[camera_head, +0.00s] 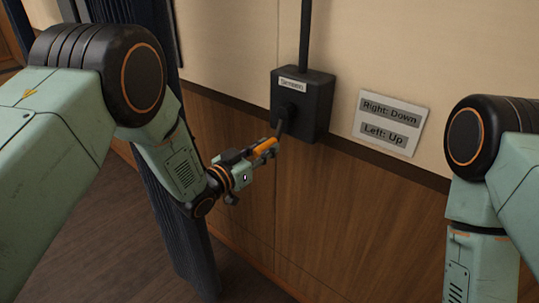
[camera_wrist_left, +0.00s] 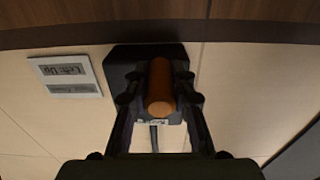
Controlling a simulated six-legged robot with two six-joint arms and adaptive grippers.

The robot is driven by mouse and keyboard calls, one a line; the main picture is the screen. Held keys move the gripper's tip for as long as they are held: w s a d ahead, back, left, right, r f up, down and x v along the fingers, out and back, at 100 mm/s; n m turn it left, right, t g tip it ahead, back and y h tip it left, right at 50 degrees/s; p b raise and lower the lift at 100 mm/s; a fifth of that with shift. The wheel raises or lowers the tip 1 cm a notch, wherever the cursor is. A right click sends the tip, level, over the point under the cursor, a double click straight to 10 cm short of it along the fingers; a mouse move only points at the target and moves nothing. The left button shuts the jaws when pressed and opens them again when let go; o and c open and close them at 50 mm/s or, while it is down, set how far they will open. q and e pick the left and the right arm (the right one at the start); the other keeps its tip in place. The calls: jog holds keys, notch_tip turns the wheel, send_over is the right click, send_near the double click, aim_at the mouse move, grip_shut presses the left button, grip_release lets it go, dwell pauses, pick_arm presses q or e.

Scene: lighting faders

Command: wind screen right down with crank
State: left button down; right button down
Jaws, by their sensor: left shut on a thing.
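A black crank box (camera_head: 301,101) with a small pale label is mounted on the wall. Its dark crank arm (camera_head: 280,128) points down from the box front to an orange-brown handle (camera_head: 264,148). My left gripper (camera_head: 262,153) is shut on that handle. In the left wrist view the handle (camera_wrist_left: 160,88) lies between the two fingers (camera_wrist_left: 160,100), with the box (camera_wrist_left: 120,62) behind it. The screen is not clearly in view. My right arm shows at the right edge, but its gripper is out of the picture.
A sign (camera_head: 391,123) reading "Right: Down" and "Left: Up" is on the wall right of the box. A dark blue curtain (camera_head: 172,215) hangs at the left. Wood panelling (camera_head: 335,220) covers the lower wall. A dark pole (camera_head: 306,35) rises from the box.

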pick_arm(q)
jog(key=shift+w+a+r+m, duration=0.5)
jog(key=shift+a+m, duration=0.1)
jog(key=shift+m, duration=0.05)
jog(key=shift+w+a+r+m, duration=0.45)
jog(key=shift+a+m, duration=0.15)
jog(key=shift+m, duration=0.05)
jog(key=shift+a, duration=0.1)
jog(key=c, duration=1.1)
grip_release()
jog(key=shift+f, duration=0.15)
jog(key=shift+s, duration=0.15)
